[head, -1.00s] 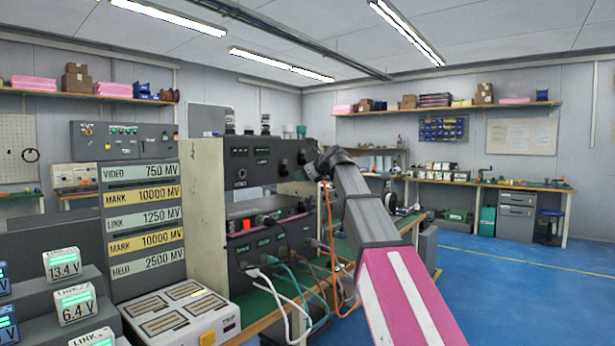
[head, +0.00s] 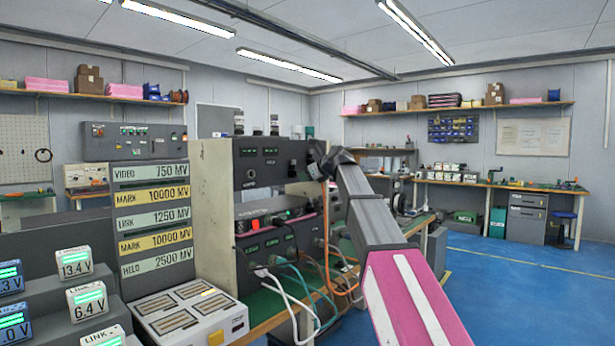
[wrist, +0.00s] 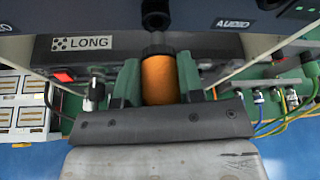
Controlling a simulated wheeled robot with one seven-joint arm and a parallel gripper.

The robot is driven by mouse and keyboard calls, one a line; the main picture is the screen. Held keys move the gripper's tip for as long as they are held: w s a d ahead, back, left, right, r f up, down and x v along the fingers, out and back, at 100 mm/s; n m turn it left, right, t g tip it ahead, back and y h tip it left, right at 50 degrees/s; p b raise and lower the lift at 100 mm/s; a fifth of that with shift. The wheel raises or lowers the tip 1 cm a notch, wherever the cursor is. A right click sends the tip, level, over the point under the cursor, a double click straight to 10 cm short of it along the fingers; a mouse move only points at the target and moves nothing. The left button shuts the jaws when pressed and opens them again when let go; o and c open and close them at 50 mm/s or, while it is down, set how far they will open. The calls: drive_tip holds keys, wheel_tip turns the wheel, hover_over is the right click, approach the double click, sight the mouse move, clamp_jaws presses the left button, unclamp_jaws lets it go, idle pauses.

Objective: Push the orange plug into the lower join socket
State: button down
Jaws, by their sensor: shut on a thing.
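The orange plug (wrist: 160,80) is between the two green fingers of my gripper (wrist: 158,85) in the wrist view, its dark front end pointing at the equipment. My gripper is shut on it. A dark round fitting (wrist: 157,14) on a panel lies just ahead of the plug; whether they touch I cannot tell. In the head view my gripper (head: 323,163) is at the right of the upper dark unit (head: 268,162), with the orange cable (head: 327,225) hanging below. I cannot read a join label, so I cannot tell which socket is the lower one.
A unit marked LONG (wrist: 85,43) with a red switch lies beneath the plug. A white box (head: 190,315) and a labelled rack (head: 152,220) stand left. Blue floor is open at right.

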drive_tip(key=shift+w+a, duration=1)
drive_tip(key=shift+a, duration=0.2)
idle(0.5)
drive_tip(key=c, duration=0.7)
unclamp_jaws()
drive_tip(key=shift+o, duration=0.2)
drive_tip(key=shift+s, duration=0.1)
drive_tip(key=v, duration=1)
drive_tip(key=s+d+f+n+g+h, duration=0.1)
drive_tip(key=s+d+f+n+h, duration=0.15)
drive_tip(key=f, duration=1.05)
drive_tip(key=s+d+f+n+g+h, duration=0.1)
drive_tip(key=d+f+n, duration=0.25)
drive_tip(key=f, duration=0.85)
drive_tip(key=s+d+f+n+g+h, duration=0.2)
drive_tip(key=d+f+n, duration=0.15)
drive_tip(key=f, duration=0.95)
drive_tip(key=s+d+f+n+g+h, duration=0.1)
drive_tip(key=s+d+f+n, duration=0.2)
drive_tip(key=s+f, duration=0.5)
drive_tip(key=s+d+f+n+g+h, duration=0.2)
drive_tip(key=s+f+n, duration=0.4)
drive_tip(key=f, duration=0.5)
drive_tip(key=s+d+f+n+g+h, duration=0.1)
drive_tip(key=s+d+f+n, duration=0.3)
drive_tip(key=s+f, duration=0.5)
drive_tip(key=shift+s+d+f+n+g, duration=0.4)
drive_tip(key=shift+f+n+g, duration=0.15)
drive_tip(key=shift+f+g, duration=0.15)
